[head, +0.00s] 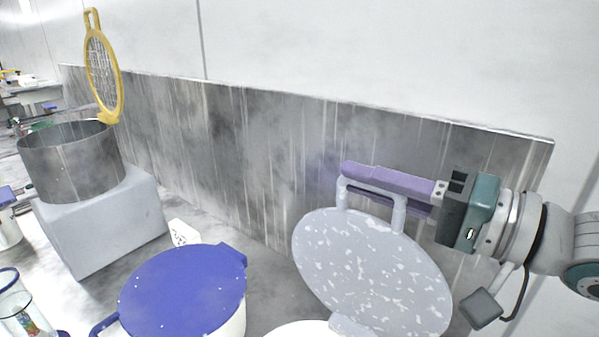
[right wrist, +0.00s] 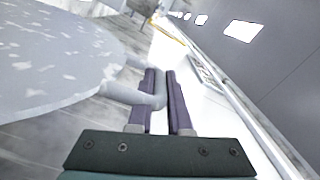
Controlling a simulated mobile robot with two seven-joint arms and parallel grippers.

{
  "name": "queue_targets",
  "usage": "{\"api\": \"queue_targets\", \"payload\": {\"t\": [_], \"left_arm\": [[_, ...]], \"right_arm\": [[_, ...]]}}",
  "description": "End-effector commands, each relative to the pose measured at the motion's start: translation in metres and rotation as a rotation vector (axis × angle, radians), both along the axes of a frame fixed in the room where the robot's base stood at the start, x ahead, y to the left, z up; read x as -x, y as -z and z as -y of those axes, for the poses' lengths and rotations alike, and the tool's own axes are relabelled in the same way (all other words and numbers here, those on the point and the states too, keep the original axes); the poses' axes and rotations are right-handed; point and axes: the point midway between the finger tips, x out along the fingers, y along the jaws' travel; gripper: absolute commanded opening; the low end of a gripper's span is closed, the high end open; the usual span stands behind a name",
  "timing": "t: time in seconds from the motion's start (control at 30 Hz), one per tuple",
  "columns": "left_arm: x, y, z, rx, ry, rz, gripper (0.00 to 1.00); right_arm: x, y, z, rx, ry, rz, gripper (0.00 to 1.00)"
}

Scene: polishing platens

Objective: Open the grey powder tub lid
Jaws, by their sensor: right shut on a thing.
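The grey powder tub lid (head: 370,265) is speckled with white and stands raised, tilted steeply back, at the lower right of the head view. Its handle (head: 399,212) is a grey loop on the lid's upper edge. My right gripper (head: 345,178) is shut on this handle, with its purple fingers around the loop. In the right wrist view the handle bar (right wrist: 158,92) passes between the fingers, and the lid (right wrist: 50,60) fills the left side. The tub (head: 297,329) below shows only as a pale rim at the bottom edge. My left gripper is not in view.
A tub with a blue lid (head: 185,290) stands left of the grey lid. A metal pot (head: 70,160) sits on a grey block (head: 105,225), with a yellow-framed round screen (head: 103,75) above its rim. A stained metal backsplash (head: 240,150) runs behind everything.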

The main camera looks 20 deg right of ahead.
Motion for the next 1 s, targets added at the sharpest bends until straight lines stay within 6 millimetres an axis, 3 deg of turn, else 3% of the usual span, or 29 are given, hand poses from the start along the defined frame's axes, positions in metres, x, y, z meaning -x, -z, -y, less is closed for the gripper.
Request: {"api": "queue_targets", "payload": {"t": [0.03,0.07,0.3,0.67,1.0], "left_arm": [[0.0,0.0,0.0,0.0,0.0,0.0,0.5],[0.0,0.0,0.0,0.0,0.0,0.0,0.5],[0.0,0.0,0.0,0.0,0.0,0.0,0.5],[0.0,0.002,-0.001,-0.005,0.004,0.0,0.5],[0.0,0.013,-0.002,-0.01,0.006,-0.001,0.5]], "right_arm": [[0.0,0.0,0.0,0.001,0.001,0.001,0.0],[0.0,0.0,0.0,0.001,0.001,0.001,0.21],[0.0,0.0,0.0,0.001,0.0,0.0,0.47],[0.006,0.002,0.005,0.001,0.001,-0.001,0.47],[0.054,0.003,0.042,0.005,0.0,-0.005,0.47]]}}
